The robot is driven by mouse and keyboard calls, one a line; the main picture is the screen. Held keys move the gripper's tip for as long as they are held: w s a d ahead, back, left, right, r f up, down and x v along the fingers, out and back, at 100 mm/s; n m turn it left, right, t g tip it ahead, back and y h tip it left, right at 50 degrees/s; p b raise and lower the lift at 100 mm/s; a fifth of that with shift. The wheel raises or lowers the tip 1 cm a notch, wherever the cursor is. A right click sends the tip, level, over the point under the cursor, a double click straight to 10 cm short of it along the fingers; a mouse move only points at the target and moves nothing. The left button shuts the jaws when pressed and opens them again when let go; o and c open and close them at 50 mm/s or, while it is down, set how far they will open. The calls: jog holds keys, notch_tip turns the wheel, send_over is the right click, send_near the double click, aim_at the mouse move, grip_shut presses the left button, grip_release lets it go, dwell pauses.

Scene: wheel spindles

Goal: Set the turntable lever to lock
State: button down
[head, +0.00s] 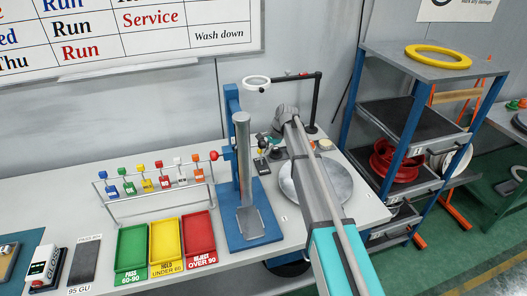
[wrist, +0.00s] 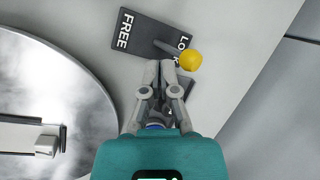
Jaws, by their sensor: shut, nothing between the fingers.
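The turntable (head: 330,184) is a round grey metal disc at the right end of the bench, partly behind my arm. Its edge also shows at the left of the wrist view (wrist: 70,75). In the wrist view a dark plate (wrist: 140,32) carries the words FREE at its left end and LOCK at its right end. The lever's yellow knob (wrist: 190,61) is at the LOCK end and covers part of that word. My gripper (wrist: 168,66) is shut and empty, its fingertips just left of the knob and close to the lever's rod. Contact cannot be told.
A blue stand with a metal column (head: 243,150) stands left of the turntable. A blue shelf unit (head: 400,110) stands at the right, beyond the bench edge.

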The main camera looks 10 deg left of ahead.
jog(key=shift+r, duration=0.25)
jog(key=shift+s+a+r+p, duration=0.1)
jog(key=shift+a+r+p, duration=0.05)
jog(key=shift+r+p, duration=0.55)
jog(key=shift+f, duration=0.15)
jog(key=w+p+v, duration=0.1)
jog(key=p+v, duration=1.1)
jog(key=v, duration=0.1)
dwell(0.4)
jog(key=shift+w, duration=0.15)
dwell(0.4)
